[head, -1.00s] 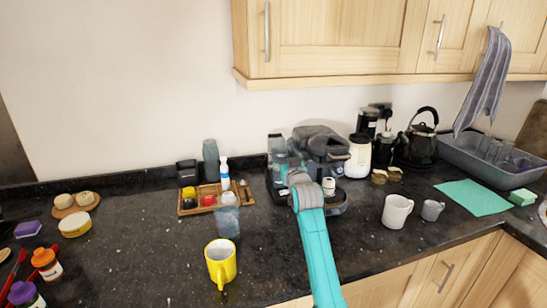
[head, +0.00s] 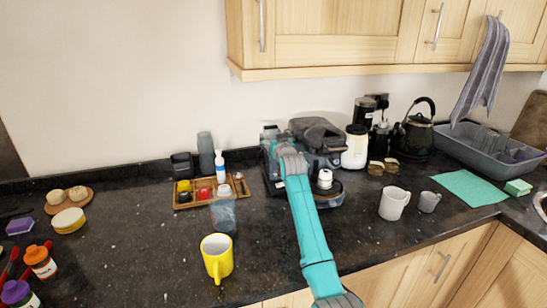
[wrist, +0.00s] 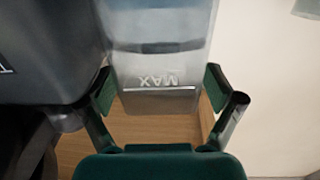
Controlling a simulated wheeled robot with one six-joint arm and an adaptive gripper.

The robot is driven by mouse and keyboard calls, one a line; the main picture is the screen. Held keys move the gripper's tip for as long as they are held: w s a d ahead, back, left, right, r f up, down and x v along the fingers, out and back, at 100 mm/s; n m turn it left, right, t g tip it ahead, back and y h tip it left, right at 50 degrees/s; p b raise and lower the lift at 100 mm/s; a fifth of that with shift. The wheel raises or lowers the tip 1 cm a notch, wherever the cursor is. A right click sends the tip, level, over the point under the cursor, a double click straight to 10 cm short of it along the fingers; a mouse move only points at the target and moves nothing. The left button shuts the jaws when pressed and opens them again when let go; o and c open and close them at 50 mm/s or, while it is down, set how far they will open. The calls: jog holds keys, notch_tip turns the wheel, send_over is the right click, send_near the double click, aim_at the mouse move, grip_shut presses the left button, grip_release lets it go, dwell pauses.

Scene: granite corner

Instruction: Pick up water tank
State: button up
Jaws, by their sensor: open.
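The water tank is a clear box at the left side of the dark coffee machine (head: 318,138). In the head view the tank (head: 268,138) is partly hidden by my arm. In the wrist view the clear tank (wrist: 160,60) fills the upper middle, with an upside-down MAX mark and a line near its end. My gripper (wrist: 160,90) is open, its green fingers on either side of that end. I cannot tell whether they touch it. In the head view my gripper (head: 283,148) is at the tank, with the fingertips hard to make out.
A wooden tray (head: 212,191) with small items and a clear bottle (head: 223,212) stand left of the machine. A yellow mug (head: 217,256) is nearer the front. A white grinder-like jar (head: 355,148) stands close on the right. The cabinets (head: 350,40) hang above.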

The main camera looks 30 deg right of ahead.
jog(key=shift+x, duration=0.95)
grip_shut()
jog(key=shift+r, duration=0.1)
